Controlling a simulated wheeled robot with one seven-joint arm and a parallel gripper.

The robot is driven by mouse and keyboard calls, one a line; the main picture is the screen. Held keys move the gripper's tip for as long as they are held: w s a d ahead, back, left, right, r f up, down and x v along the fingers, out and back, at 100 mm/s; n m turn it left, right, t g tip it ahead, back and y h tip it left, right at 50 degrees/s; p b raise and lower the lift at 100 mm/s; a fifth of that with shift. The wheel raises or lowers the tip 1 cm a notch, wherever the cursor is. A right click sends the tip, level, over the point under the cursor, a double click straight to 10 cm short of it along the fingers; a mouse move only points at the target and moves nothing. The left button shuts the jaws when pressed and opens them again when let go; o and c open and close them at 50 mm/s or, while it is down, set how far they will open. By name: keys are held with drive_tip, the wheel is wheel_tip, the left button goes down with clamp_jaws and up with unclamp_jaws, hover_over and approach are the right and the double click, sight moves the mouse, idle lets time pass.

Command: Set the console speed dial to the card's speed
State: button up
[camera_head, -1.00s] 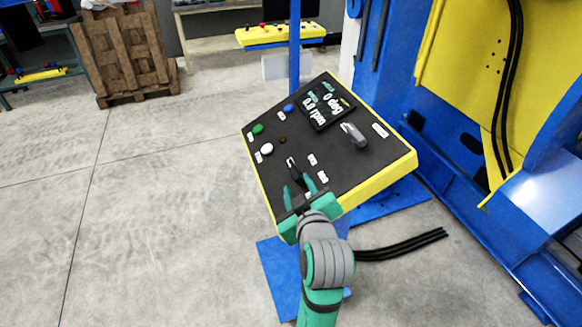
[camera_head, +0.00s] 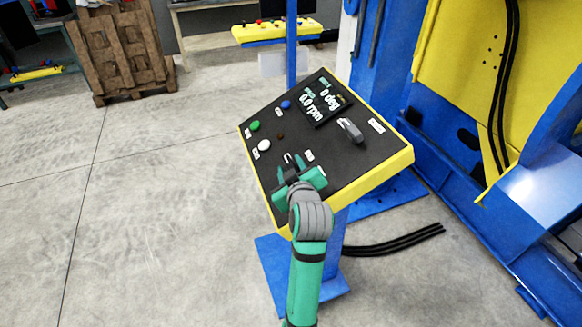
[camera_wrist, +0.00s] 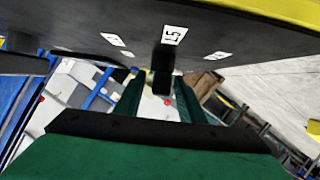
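The tilted black console (camera_head: 350,165) with yellow edges carries a black dial knob (camera_head: 290,160), mostly hidden by my gripper in the head view. In the wrist view the knob (camera_wrist: 162,82) hangs between the two green fingers, with a light gap showing beside it. My gripper (camera_head: 293,168) is open around the knob. A white label reading 1.5 (camera_wrist: 174,35) is by the knob, with other labels, too small to read, on both sides. The console display (camera_head: 322,98) reads 0.0 rpm and 0 deg. I cannot make out a speed card.
Green (camera_head: 254,125), blue (camera_head: 286,104) and white (camera_head: 264,146) buttons are left of the display; a grey lever (camera_head: 351,130) is below it. A blue and yellow machine (camera_head: 455,110) stands right. Black cables (camera_head: 395,242) lie on the floor.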

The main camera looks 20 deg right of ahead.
clamp_jaws()
